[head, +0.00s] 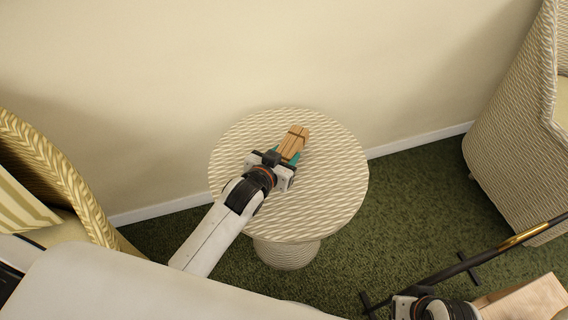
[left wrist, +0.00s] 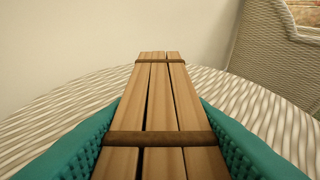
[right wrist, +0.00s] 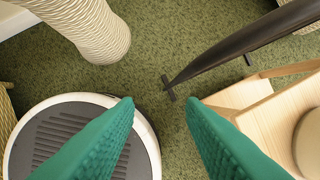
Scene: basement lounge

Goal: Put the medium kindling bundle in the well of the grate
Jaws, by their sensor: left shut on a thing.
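The kindling bundle (head: 294,141) is a set of light brown sticks tied with two dark bands. It is over the top of the round woven table (head: 335,190); I cannot tell whether it touches the top. My left gripper (head: 281,158) is shut on its near part. In the left wrist view the bundle (left wrist: 156,95) points straight away between the teal fingers. My right gripper (right wrist: 160,104) is open and empty, high above the floor; its wrist shows at the lower right of the head view. I cannot make out a grate with a well in any view.
A woven chair (head: 510,125) stands at the right and a yellow wicker chair (head: 50,165) at the left. A black bar with a gold section (head: 525,234) and cross feet crosses the lower right, beside light wooden furniture (right wrist: 285,115). Green carpet (head: 415,200) is clear right of the table.

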